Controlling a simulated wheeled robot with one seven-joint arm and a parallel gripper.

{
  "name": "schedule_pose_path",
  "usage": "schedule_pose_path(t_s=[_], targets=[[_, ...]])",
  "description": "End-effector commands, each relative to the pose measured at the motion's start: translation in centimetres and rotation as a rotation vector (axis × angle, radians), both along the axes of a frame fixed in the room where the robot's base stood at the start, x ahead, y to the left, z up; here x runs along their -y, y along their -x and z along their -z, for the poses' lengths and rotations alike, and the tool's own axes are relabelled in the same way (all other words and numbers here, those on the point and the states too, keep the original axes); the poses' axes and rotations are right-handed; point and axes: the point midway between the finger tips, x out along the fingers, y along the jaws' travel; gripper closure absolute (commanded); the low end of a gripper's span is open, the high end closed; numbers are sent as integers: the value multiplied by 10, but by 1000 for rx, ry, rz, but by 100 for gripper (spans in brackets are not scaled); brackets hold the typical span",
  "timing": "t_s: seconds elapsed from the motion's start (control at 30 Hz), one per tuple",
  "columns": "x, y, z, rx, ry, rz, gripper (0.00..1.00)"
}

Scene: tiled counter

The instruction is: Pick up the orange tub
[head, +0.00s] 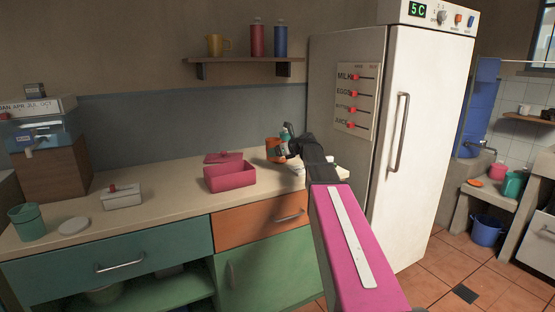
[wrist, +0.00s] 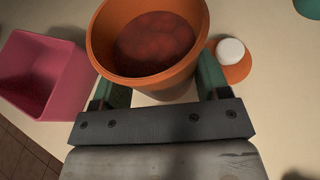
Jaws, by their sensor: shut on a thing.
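The orange tub (wrist: 104,42) is round and open at the top, with a dark red content inside. In the wrist view it sits between the two fingers of my gripper (wrist: 158,92), which is shut on it. In the head view the orange tub (head: 273,149) shows at the back of the counter, left of my gripper (head: 287,143) and partly hidden by it. I cannot tell whether the tub touches the counter.
A pink bin (head: 230,177) stands left of the tub; it also shows in the wrist view (wrist: 38,72). An orange disc with a white knob (wrist: 232,58) lies right of the tub. The white fridge (head: 415,130) stands to the right. A shelf (head: 243,60) hangs above.

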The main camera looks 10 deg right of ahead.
Motion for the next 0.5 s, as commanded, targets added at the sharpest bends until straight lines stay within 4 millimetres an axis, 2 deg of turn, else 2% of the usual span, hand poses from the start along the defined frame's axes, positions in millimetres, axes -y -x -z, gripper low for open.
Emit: schedule_pose_path(t_s=[0.03, 0.2, 0.5], targets=[[-10, 19, -6, 1, 1, -4, 60], [-31, 50, -29, 1, 0, -4, 60], [-55, 85, -56, 1, 1, -3, 60]])
